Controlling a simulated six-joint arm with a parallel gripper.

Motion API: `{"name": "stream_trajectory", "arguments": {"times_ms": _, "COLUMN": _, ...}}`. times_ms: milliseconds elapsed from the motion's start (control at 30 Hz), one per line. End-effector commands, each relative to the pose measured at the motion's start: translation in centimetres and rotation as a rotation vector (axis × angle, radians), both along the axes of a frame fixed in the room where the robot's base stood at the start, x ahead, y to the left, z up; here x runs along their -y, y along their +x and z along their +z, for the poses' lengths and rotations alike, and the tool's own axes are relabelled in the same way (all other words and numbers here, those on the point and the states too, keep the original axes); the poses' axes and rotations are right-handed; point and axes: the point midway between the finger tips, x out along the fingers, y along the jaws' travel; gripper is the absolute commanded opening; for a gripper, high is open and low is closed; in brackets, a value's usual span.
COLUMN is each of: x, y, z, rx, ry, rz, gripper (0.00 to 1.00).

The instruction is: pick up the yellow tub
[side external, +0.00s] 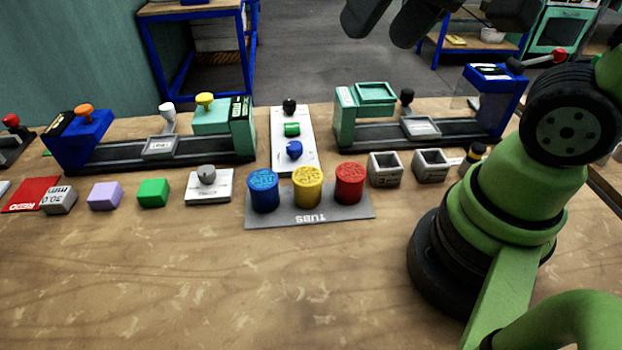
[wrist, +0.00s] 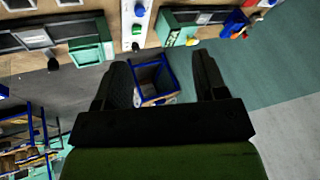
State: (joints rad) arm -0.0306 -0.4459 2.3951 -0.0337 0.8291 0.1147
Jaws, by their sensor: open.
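The yellow tub (side external: 308,188) stands upright on a grey plate marked TUBS (side external: 310,216). It is between a blue tub (side external: 263,190) on its left and a red tub (side external: 349,183) on its right. My gripper (side external: 382,28) is partly in view at the top edge of the side view, high above the bench and well away from the tubs. In the wrist view my gripper (wrist: 163,70) shows two spread black fingers with nothing between them. No tub can be made out in the wrist view.
Two presses, one blue-left (side external: 85,132) and one blue-right (side external: 490,95), stand behind the tubs. A white button panel (side external: 302,160) lies between them. Grey open cubes (side external: 385,169), a knob plate (side external: 222,188) and a green block (side external: 153,192) flank the tubs. The front bench is clear.

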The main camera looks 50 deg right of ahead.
Motion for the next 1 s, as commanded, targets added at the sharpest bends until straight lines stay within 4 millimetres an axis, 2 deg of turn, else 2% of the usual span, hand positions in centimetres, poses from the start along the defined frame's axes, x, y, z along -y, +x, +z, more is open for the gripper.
{"name": "stream_trajectory", "arguments": {"times_ms": 33, "x": -0.1, "y": 1.4, "z": -1.0, "rx": -0.059, "ry": -0.006, "rz": -0.009, "gripper": 0.65}}
{"name": "stream_trajectory", "arguments": {"times_ms": 200, "x": -0.3, "y": 5.3, "z": -5.0, "rx": -0.207, "ry": -0.031, "rz": -0.047, "gripper": 0.65}}
{"name": "stream_trajectory", "arguments": {"times_ms": 400, "x": -0.9, "y": 8.6, "z": -11.4, "rx": -0.367, "ry": -0.072, "rz": -0.083, "gripper": 0.65}}
{"name": "stream_trajectory", "arguments": {"times_ms": 500, "x": -1.1, "y": 9.3, "z": -14.3, "rx": -0.426, "ry": -0.090, "rz": -0.097, "gripper": 0.65}}
{"name": "stream_trajectory", "arguments": {"times_ms": 600, "x": -1.3, "y": 9.6, "z": -16.4, "rx": -0.465, "ry": -0.102, "rz": -0.105, "gripper": 0.65}}
{"name": "stream_trajectory", "arguments": {"times_ms": 1000, "x": -1.4, "y": 9.7, "z": -21.8, "rx": -0.494, "ry": -0.113, "rz": -0.111, "gripper": 0.65}}
